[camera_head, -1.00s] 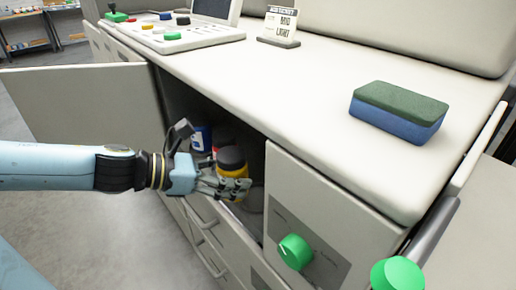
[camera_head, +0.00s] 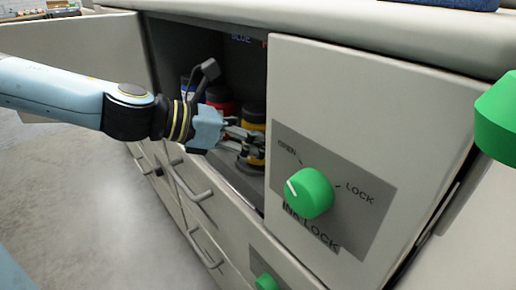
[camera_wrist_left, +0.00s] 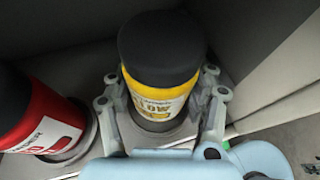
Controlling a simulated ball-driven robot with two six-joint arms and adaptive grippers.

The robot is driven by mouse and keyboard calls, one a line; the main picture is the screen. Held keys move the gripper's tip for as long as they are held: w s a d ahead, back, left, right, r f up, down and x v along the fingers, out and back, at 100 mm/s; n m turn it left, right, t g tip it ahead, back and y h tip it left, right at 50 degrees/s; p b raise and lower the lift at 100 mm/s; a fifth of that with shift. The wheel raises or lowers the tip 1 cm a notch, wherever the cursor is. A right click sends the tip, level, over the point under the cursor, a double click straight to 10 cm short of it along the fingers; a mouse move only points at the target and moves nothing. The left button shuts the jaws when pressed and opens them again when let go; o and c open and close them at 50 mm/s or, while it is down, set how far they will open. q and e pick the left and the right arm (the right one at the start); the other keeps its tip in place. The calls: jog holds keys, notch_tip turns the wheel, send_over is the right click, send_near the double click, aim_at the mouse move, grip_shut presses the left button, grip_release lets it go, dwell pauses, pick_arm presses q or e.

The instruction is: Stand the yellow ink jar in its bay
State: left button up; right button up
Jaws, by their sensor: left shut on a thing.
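The yellow ink jar (camera_head: 254,125), with a black cap, is inside the open cabinet beneath the counter. My left gripper (camera_head: 247,143) reaches in from the left and is shut around it. In the left wrist view the jar (camera_wrist_left: 160,92) stands about upright between the fingers, its label partly visible. A grey base lies under it, but whether the jar touches or sits in its bay is hidden. The red ink jar (camera_head: 221,97) stands to its left; in the left wrist view it (camera_wrist_left: 38,120) sits in a round grey holder. My right gripper is not in view.
A blue jar (camera_head: 190,88) stands left of the red one. The cabinet's right front panel (camera_head: 370,125) carries a green lock knob (camera_head: 309,192). The open door (camera_head: 85,60) is at the left. Drawers with handles (camera_head: 193,187) lie below. Wall labels are partly visible.

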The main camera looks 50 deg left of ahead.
pick_arm(q)
jog(key=shift+f, duration=0.25)
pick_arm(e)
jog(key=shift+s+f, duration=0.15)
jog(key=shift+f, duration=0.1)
pick_arm(q)
jog(key=o, duration=1)
jog(key=shift+f, duration=0.15)
jog(key=o, duration=0.5)
jog(key=shift+c, duration=0.2)
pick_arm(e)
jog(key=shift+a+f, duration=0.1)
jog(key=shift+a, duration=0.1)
